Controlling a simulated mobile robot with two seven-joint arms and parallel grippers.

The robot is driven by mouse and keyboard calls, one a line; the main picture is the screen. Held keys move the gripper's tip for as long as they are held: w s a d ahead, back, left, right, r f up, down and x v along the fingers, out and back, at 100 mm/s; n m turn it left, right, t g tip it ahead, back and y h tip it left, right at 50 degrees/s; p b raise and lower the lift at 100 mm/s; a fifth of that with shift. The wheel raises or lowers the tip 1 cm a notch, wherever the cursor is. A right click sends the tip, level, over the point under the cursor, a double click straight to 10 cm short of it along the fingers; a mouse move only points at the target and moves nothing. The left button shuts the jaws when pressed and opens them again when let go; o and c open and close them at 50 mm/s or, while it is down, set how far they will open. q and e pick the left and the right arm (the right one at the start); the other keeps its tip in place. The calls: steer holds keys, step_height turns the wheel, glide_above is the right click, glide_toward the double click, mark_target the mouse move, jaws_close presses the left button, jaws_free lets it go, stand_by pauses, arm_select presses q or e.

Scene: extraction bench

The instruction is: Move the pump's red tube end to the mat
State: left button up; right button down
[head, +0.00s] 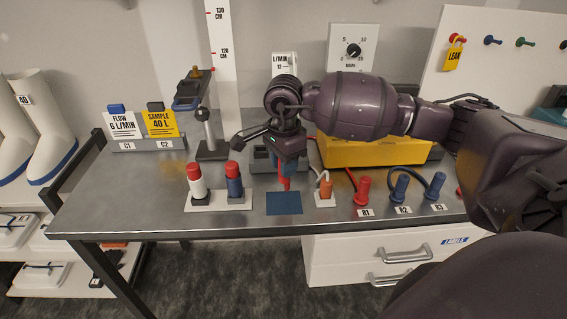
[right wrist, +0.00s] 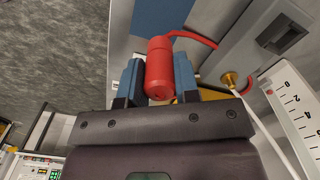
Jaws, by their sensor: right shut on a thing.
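My right gripper (head: 284,167) is shut on the red tube end (head: 285,183) and holds it at the far edge of the blue mat (head: 284,204). In the right wrist view the red tube end (right wrist: 160,68) sits between the two blue fingers (right wrist: 158,80), with a red tube curving off it to the right. The blue mat (right wrist: 165,14) shows beyond it in that view. I cannot tell whether the tube end touches the mat or the bench. My left gripper is not in view.
A white holder with a white-and-red and a blue-and-red bottle (head: 234,181) stands left of the mat. An orange plug (head: 326,186) on a white plate stands right of it, then red R1 (head: 363,190) and blue R2 (head: 400,187). A yellow box (head: 345,154) is behind my arm.

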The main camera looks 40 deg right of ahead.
steer(key=shift+f+b, duration=0.85)
steer(key=shift+f, duration=1.3)
steer(key=shift+f+b, duration=0.55)
steer(key=shift+f, duration=0.85)
steer(key=shift+f, duration=0.4)
steer(key=c, duration=0.8)
jaws_free()
step_height(320, 180, up, 11)
